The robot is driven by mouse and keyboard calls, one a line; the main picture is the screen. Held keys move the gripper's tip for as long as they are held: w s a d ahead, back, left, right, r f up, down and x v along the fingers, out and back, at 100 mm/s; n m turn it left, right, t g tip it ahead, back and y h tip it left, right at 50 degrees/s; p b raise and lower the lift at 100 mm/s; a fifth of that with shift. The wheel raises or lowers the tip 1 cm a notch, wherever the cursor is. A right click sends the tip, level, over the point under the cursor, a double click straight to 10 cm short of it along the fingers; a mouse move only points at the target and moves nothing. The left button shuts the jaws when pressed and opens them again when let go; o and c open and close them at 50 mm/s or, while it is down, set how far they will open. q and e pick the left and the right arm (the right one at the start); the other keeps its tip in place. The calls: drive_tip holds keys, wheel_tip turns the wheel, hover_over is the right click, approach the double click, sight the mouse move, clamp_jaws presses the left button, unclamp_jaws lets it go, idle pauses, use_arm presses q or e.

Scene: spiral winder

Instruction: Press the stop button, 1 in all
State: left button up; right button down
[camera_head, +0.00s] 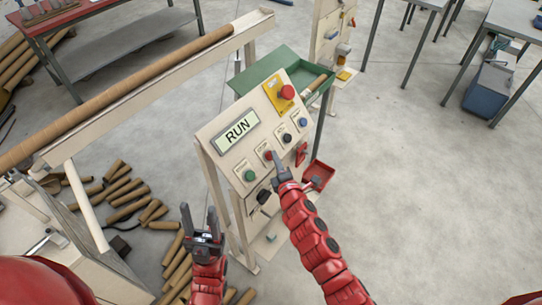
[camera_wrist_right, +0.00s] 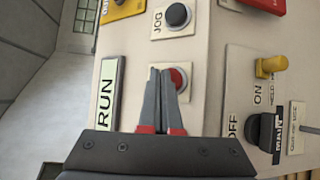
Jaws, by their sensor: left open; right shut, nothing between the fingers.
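The control panel (camera_head: 222,158) stands tilted on a frame, and its display (camera_head: 237,130) reads RUN. A small red button (camera_head: 267,155), which looks like the stop button, sits between a green button (camera_head: 249,175) and a black one (camera_head: 286,138); its label is too small to read. My right gripper (camera_head: 276,157) is shut and empty, its tips right at the red button. In the right wrist view the fingertips (camera_wrist_right: 161,72) partly cover the red button (camera_wrist_right: 179,78); I cannot tell whether they touch it. My left gripper (camera_head: 200,215) is open and empty, below left of the panel.
A larger red mushroom button (camera_head: 287,92) sits on a yellow plate at the panel's top. A black rotary switch (camera_wrist_right: 264,130) and a yellow toggle (camera_wrist_right: 271,66) are near the right gripper. Cardboard tubes (camera_head: 125,195) lie on the floor at left.

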drive_tip(key=shift+w+a+f+b, duration=0.2)
drive_tip(key=shift+a+f+b, duration=0.1)
drive_tip(key=shift+b, duration=0.15)
idle(0.4)
drive_tip(key=shift+d, duration=0.1)
drive_tip(key=shift+s+d+r+p, duration=0.35)
drive_tip(key=shift+d+r+p, duration=0.1)
drive_tip(key=shift+r+p, duration=0.15)
idle(0.4)
drive_tip(key=s+d+r+p, duration=0.2)
drive_tip(key=d+r+p, duration=0.1)
drive_tip(key=shift+s+d+r, duration=0.1)
idle(0.3)
idle(0.7)
